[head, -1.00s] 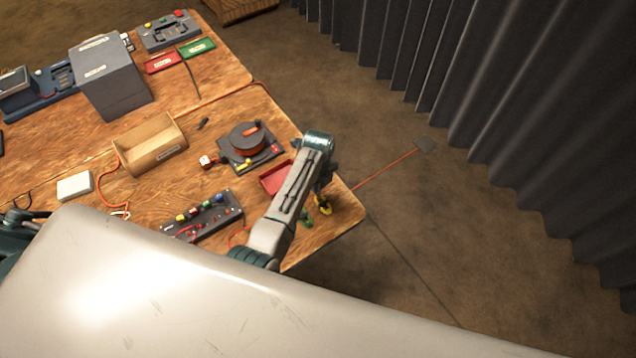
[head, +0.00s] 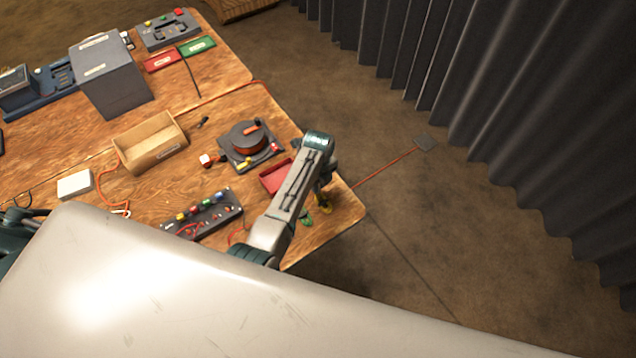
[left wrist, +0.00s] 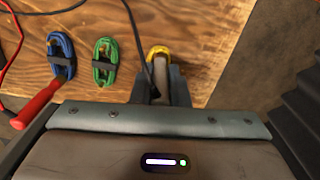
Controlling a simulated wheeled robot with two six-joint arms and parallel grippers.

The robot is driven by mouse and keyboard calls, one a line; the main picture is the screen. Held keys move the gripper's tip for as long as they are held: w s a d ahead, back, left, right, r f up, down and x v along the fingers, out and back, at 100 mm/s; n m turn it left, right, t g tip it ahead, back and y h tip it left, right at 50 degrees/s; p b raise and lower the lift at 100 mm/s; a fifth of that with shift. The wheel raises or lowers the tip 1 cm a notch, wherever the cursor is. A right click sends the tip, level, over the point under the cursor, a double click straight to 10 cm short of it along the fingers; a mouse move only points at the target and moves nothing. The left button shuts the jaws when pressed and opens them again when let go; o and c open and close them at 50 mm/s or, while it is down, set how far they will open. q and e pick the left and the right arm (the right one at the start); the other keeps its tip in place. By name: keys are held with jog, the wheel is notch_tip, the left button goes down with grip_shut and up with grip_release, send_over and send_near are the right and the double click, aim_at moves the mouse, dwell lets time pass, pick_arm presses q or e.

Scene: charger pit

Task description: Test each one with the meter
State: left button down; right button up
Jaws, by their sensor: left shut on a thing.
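My left gripper (left wrist: 161,88) points down over the table's right corner; in the head view its arm mostly hides it. Its fingers are closed around a yellow coiled lead (left wrist: 158,50), whose lower part they hide. The yellow lead also shows under the wrist in the head view (head: 325,201). A strapped green lead (left wrist: 105,62) and a strapped blue lead (left wrist: 61,55) lie to its left. A red probe (left wrist: 38,102) with a red wire is at the left wrist view's left edge. A black wire (left wrist: 136,35) runs down to the fingers. I cannot identify the meter surely.
A dark panel with coloured knobs (head: 207,212), a red tray (head: 274,181), a round dark device (head: 247,141) and an open wooden box (head: 150,143) stand nearby. Labelled red (head: 162,63) and green (head: 198,46) trays are at the back.

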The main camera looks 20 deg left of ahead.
pick_arm(q)
jog(key=shift+f, duration=0.25)
dwell(0.5)
jog(key=c, duration=1)
grip_release()
jog(key=shift+r, duration=3.75)
